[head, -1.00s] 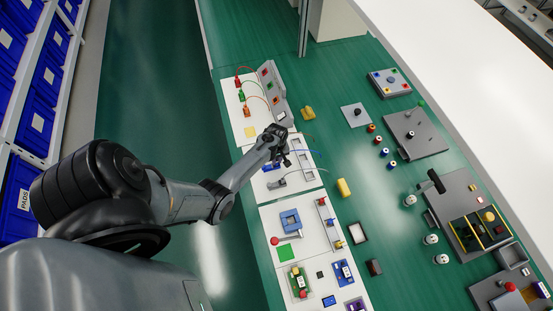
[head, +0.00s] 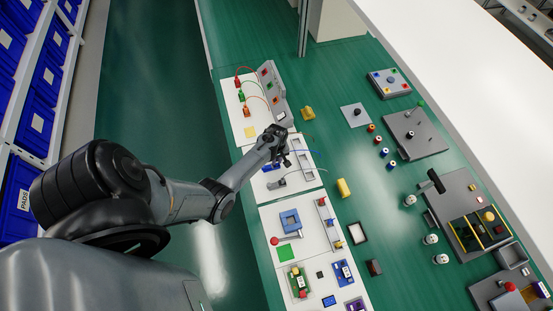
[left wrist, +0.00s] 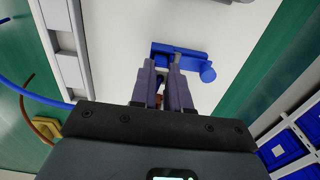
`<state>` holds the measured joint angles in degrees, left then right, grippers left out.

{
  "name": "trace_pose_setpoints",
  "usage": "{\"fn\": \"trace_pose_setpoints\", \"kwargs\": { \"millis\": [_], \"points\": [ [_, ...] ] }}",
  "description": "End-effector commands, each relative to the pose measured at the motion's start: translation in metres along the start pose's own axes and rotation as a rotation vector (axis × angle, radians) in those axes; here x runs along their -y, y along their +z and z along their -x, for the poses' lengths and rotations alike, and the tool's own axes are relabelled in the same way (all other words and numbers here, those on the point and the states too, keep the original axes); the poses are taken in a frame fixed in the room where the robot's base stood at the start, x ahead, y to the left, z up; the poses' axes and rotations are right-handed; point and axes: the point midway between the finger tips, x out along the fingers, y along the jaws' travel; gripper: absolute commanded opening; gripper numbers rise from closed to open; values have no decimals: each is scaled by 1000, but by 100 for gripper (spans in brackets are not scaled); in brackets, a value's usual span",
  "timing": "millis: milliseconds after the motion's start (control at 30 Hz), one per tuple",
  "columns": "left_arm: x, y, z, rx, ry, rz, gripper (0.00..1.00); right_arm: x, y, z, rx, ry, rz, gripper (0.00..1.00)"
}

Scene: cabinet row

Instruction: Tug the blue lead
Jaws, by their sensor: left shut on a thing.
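My left gripper (head: 284,160) is over the middle white panel in the head view. In the left wrist view its two fingers (left wrist: 163,75) are shut, with a narrow gap between them. The blue lead (head: 306,152) runs from the gripper to the right in the head view. In the left wrist view the lead (left wrist: 36,97) comes in from the left and goes out of sight behind the gripper body. The held part is mostly hidden between the fingers. A blue fitting with a round knob (left wrist: 195,58) lies on the panel just beyond the fingertips. My right gripper is not in view.
A grey socket box (head: 271,88) with red, green and orange leads stands farther up the bench. A grey fitting (head: 278,184) is just below the gripper. A yellow block (head: 344,187) lies to the right.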

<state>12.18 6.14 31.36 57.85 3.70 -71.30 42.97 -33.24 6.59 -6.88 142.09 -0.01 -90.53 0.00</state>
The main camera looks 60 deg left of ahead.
Motion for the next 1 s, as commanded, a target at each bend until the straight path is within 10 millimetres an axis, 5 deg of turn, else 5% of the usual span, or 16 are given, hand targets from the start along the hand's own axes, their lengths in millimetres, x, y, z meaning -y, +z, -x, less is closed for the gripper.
{"fn": "trace_pose_setpoints", "kwargs": {
  "millis": [233, 633, 1000],
  "points": [
    [1, 0, -1, 1, -1, 0, 46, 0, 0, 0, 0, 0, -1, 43],
    [0, 0, 6, 0, -1, 0, 46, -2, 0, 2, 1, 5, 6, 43],
    [0, 0, 63, -2, 2, 0, 46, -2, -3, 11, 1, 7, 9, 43]
  ]
}}
